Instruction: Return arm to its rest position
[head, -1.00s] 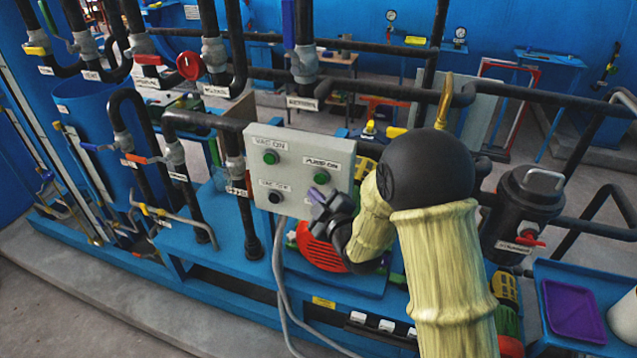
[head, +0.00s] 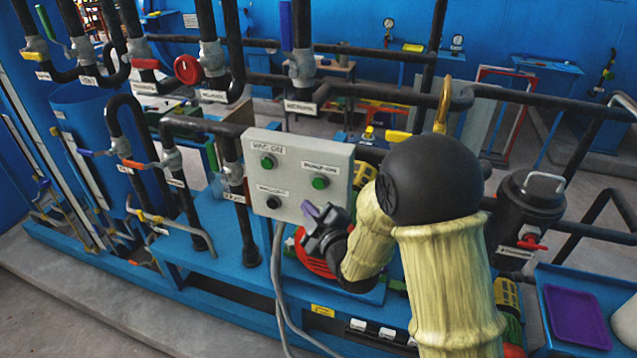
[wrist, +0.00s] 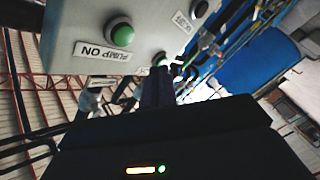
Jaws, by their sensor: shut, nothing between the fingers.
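My gripper (head: 311,209) has purple fingertips and is shut and empty. In the head view it is in front of the lower right of the grey control panel (head: 339,154). The panel's lower-right corner is hidden behind it. In the wrist view the dark fingers (wrist: 156,88) are pressed together close to the panel (wrist: 80,22), which appears upside down. The green PUMP ON button (wrist: 120,32) shows there. My arm is bent at a black elbow and covered in a pale yellow sleeve.
Black pipes with valves stand left of and behind the panel. Grey cables (head: 281,290) hang below it. A black canister (head: 525,215) with a red valve stands at right, near a blue tray with a purple mat (head: 577,317). Bare floor shows at lower left.

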